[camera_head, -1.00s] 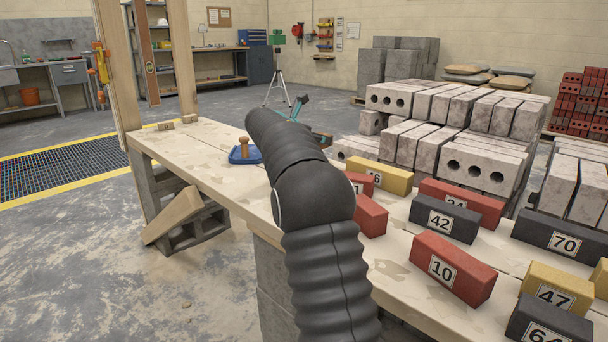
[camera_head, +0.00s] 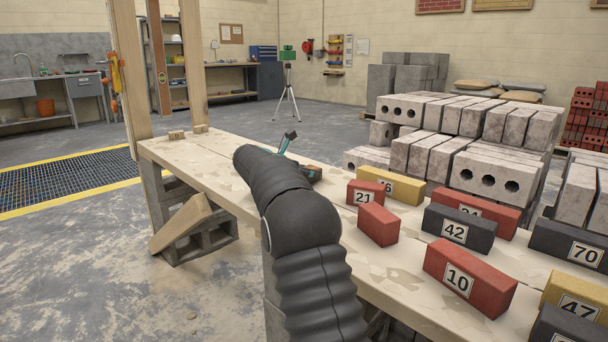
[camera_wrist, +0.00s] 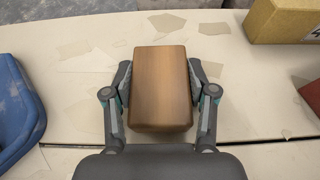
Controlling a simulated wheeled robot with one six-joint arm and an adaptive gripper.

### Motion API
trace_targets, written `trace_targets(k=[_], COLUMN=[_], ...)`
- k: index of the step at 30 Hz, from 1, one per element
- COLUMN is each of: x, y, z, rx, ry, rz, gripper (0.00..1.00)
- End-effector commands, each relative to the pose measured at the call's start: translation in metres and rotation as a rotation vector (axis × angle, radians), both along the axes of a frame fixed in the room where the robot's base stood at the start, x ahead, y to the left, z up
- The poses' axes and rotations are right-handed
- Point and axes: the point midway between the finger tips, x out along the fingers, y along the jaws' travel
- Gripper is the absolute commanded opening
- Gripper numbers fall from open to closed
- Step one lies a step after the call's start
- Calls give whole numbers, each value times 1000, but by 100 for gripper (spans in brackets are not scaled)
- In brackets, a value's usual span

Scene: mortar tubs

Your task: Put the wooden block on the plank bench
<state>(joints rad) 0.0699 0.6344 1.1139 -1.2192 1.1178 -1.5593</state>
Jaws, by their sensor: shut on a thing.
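The wooden block (camera_wrist: 161,88) is a brown, smooth-edged box in the middle of the wrist view. My gripper (camera_wrist: 161,95) is shut on it, with one finger against each side. The block is over the pale surface of the plank bench (camera_wrist: 85,113); I cannot tell whether it touches it. In the head view the plank bench (camera_head: 385,270) runs from the lower right to the far left. My black arm reaches over it and hides most of the gripper and block there.
Numbered bricks, such as red 10 (camera_head: 468,275), dark 42 (camera_head: 459,228) and yellow 46 (camera_head: 395,185), stand on the near part of the bench. A blue object (camera_wrist: 15,110) lies left of my gripper. Stacked grey blocks (camera_head: 450,140) stand behind the bench.

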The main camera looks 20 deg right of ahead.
Motion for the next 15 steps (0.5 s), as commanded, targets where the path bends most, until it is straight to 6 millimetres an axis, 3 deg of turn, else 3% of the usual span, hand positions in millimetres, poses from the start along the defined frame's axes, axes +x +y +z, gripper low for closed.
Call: trace_targets(k=[6,7,9,15], x=[0,0,0,0], y=[0,0,0,0], z=[-2,-2,-2,-2], rx=[0,0,0,0], ry=[1,1,1,0], rz=[0,0,0,0], gripper=[19,62,79,82])
